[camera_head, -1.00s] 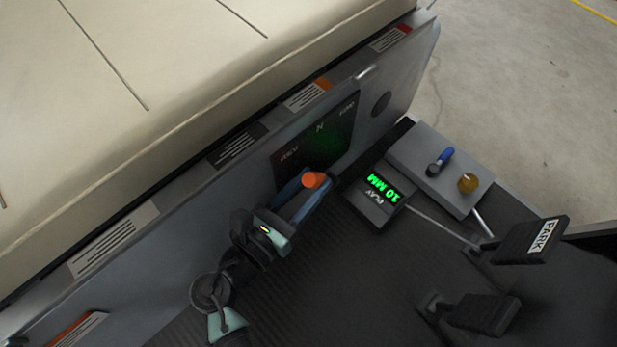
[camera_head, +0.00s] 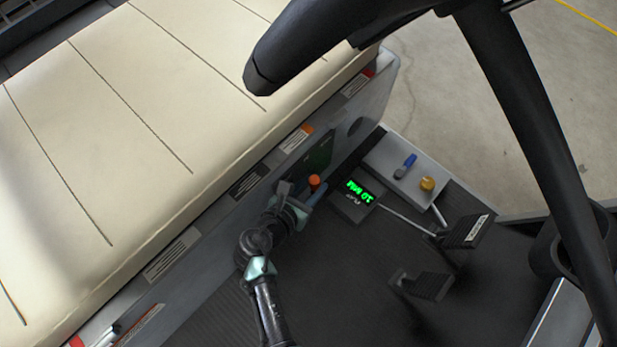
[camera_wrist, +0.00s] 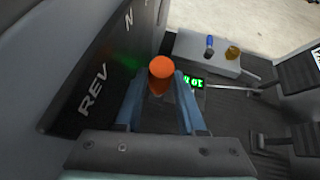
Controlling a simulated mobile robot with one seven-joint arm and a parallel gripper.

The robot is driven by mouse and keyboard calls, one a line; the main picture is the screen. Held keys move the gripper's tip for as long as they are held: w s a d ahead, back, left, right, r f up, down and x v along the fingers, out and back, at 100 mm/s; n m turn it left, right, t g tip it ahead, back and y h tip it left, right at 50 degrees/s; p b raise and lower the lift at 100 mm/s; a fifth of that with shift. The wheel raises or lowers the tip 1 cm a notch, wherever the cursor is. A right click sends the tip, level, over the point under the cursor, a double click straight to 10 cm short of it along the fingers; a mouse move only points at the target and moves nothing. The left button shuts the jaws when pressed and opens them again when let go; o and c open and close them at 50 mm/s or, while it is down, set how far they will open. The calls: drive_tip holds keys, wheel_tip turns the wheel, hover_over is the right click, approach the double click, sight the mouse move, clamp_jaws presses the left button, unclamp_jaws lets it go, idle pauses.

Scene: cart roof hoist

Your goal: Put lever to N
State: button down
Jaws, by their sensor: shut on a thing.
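The lever's orange knob (camera_head: 314,181) stands out in front of the dark selector plate (camera_head: 321,156) on the seat base's side. In the wrist view the knob (camera_wrist: 161,67) rises between the two blue fingers of my gripper (camera_wrist: 160,92), which is shut on the lever. The plate (camera_wrist: 102,72) shows REV nearer me and N farther along, with a green glow between them. The knob stands off the plate, so I cannot tell exactly which mark the lever is at. My gripper (camera_head: 312,190) hides the lever's lower part in the head view.
A green-lit display box (camera_head: 352,205) sits just right of the lever. Beyond it a grey console (camera_head: 390,165) carries a blue handle and a yellow knob. Pedals (camera_head: 465,231) stand at the right. A black steering wheel (camera_head: 525,90) crosses the upper right. The cream seat (camera_head: 130,100) lies left.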

drive_tip(key=shift+w+d+r+g+y+p, duration=0.2)
drive_tip(key=shift+d+g+y+p, duration=0.25)
drive_tip(key=shift+p, duration=1.1)
drive_tip(key=shift+w+f, duration=0.1)
drive_tip(key=shift+f, duration=0.05)
drive_tip(key=c, duration=0.8)
unclamp_jaws()
drive_tip(key=shift+o, duration=0.2)
drive_tip(key=shift+a+r+p, duration=0.15)
drive_tip(key=shift+r+p, duration=0.15)
drive_tip(key=p+v, duration=0.4)
drive_tip(key=v, duration=0.8)
drive_tip(key=shift+s+p, duration=0.25)
drive_tip(key=shift+p, duration=0.1)
